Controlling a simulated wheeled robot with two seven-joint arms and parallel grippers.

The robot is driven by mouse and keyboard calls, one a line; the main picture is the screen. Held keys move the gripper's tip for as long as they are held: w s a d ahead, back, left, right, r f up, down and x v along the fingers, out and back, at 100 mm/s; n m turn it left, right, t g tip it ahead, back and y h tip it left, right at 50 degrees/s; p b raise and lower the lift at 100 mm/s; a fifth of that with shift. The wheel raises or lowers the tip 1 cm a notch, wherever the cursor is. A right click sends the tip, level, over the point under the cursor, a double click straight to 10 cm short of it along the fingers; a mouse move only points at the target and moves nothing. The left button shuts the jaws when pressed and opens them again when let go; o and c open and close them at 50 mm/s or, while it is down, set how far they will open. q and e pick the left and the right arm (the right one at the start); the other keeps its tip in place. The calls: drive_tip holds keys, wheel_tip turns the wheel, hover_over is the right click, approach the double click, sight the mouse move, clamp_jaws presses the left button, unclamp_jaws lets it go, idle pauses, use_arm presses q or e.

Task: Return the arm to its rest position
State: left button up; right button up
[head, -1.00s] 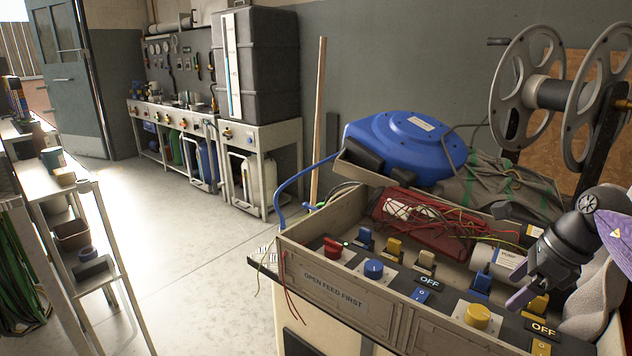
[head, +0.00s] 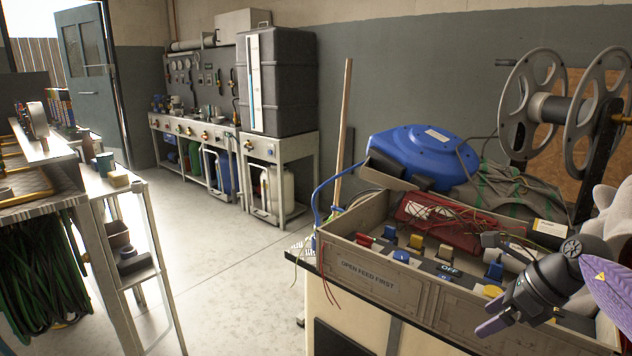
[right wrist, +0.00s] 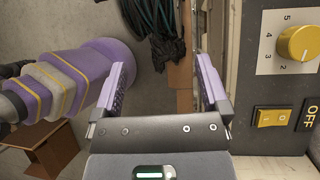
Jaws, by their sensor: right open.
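My right gripper (head: 503,324) shows at the lower right of the head view, dark with purple fingers. It is in front of the right part of the control box (head: 375,279) and covers some of its panel. In the right wrist view its two purple fingers (right wrist: 163,82) stand wide apart with nothing between them. Beside them, on the right, are a yellow knob (right wrist: 299,43) and a yellow rocker switch (right wrist: 273,116) marked OFF. The fingers look apart from both. My left gripper is not in view.
A blue hose reel (head: 420,155) and a grey metal reel (head: 535,105) stand behind the box. A red part with loose wires (head: 437,222) lies in it. A shelf unit (head: 150,240) with green hose (head: 40,270) is at the left. The floor between is clear.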

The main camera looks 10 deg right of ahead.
drive_tip(key=w+a+f+m+t+y+p, duration=0.25)
drive_tip(key=a+f+m+t, duration=0.25)
drive_tip(key=a+f+m, duration=0.55)
drive_tip(key=s+f+m+h+p, duration=0.4)
drive_tip(key=s+f+m+h, duration=0.2)
drive_tip(key=s+f+m, duration=1)
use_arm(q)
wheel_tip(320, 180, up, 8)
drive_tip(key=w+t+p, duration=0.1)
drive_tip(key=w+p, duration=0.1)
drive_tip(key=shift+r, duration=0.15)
use_arm(e)
drive_tip(key=s+a+f+m+g, duration=0.1)
drive_tip(key=s+f+m+g, duration=0.1)
drive_tip(key=s, duration=0.9)
drive_tip(key=s+a+f+m+g+h, duration=0.1)
drive_tip(key=s+a+f+m+g, duration=0.1)
drive_tip(key=s+m, duration=0.5)
drive_tip(key=s+a+f+m+g+h, duration=0.1)
drive_tip(key=s+m+g, duration=0.4)
drive_tip(key=s, duration=1)
wheel_tip(320, 180, down, 3)
drive_tip(key=shift+s+a+r+g, duration=0.15)
drive_tip(key=shift+s+a+g, duration=0.1)
drive_tip(key=shift+a+g, duration=0.25)
